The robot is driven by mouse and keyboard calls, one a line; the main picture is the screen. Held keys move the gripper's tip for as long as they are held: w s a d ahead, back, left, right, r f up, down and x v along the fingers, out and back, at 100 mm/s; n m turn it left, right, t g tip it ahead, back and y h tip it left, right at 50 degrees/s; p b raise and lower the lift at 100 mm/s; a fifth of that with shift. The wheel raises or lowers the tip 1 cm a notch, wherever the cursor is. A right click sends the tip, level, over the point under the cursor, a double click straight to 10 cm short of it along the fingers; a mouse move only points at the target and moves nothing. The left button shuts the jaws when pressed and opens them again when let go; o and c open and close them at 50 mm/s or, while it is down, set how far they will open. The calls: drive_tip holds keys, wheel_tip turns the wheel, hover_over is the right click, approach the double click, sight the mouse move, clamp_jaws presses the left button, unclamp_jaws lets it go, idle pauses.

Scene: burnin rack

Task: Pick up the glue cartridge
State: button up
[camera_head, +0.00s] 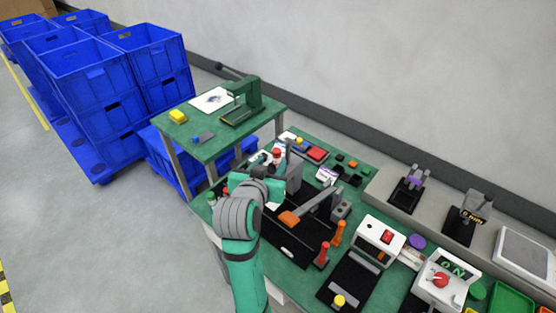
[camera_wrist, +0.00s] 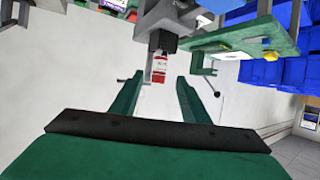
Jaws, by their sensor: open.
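A small red cylinder with a white label, which looks like the glue cartridge (camera_wrist: 159,68), shows in the wrist view beneath a dark grey holder block. My gripper (camera_wrist: 159,79) is open, with its two green fingers on either side of the line to the cartridge. The cartridge appears just beyond the fingertips; I cannot tell the exact gap. Nothing is held. In the head view my gripper (camera_head: 272,184) is over the left part of the green bench, and my arm hides part of that area. A red-topped item (camera_head: 276,153) shows just behind it; I cannot tell if it is the cartridge.
The green bench (camera_head: 303,280) is crowded with fixtures, including a grey lever press with an orange handle (camera_head: 289,218) and orange posts (camera_head: 338,234). A raised green table (camera_head: 205,147) stands at the back left. Blue crates (camera_head: 95,85) are stacked beyond it. Floor at left is clear.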

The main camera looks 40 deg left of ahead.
sight(276, 157)
drive_tip(key=shift+r+x, duration=0.2)
drive_tip(key=shift+x, duration=3.35)
drive_tip(key=shift+w, duration=0.1)
clamp_jaws()
